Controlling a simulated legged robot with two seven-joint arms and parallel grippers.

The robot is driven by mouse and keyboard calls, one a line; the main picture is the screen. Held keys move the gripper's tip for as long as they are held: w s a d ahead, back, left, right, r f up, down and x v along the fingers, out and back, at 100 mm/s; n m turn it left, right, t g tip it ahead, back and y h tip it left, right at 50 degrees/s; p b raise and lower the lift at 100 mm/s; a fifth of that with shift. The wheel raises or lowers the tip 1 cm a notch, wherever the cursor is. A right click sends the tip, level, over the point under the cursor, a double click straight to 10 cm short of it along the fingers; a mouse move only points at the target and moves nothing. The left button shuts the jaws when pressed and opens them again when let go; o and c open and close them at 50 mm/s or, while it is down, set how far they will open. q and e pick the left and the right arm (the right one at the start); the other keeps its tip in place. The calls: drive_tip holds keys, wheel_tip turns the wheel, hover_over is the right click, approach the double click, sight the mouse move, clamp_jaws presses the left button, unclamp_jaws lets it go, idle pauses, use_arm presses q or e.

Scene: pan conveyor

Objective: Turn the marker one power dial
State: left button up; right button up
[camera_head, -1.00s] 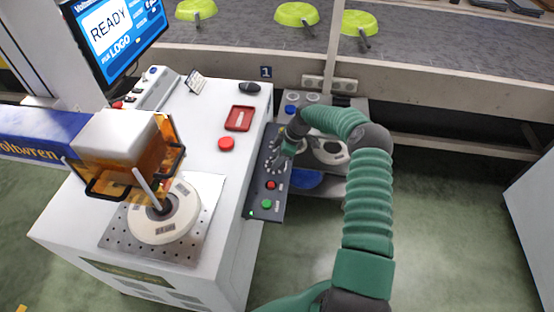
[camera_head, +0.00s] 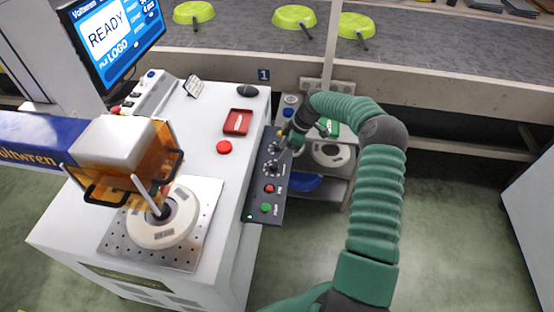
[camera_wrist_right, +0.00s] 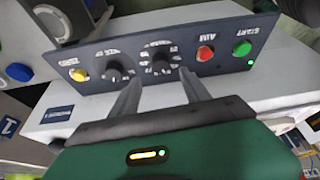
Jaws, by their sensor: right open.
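The marker one control panel (camera_head: 252,200) is a dark strip on the right side of the white cabinet. It carries two black dials: one nearer the red button (camera_head: 271,168) and one nearer the yellow button (camera_head: 276,147). The dial labels are too blurred to read surely. My right gripper (camera_wrist_right: 160,76) is open and empty in the right wrist view. Its fingertips point at the panel, on either side of the dial nearer the red button (camera_wrist_right: 160,61); I cannot tell whether they touch it. The other dial (camera_wrist_right: 113,72) lies to the left. My left gripper is not in view.
The panel also has a red button (camera_wrist_right: 205,53) and a green start button (camera_wrist_right: 242,48). A separate red button (camera_head: 224,147) and a red tray (camera_head: 238,122) sit on the cabinet top. The screen (camera_head: 112,35) reads READY. A shelf with a white disc (camera_head: 330,153) stands right of the panel.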

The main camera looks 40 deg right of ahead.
drive_tip(key=v, duration=0.9)
drive_tip(key=shift+d+p, duration=0.15)
drive_tip(key=shift+p, duration=0.2)
drive_tip(key=shift+r, duration=0.1)
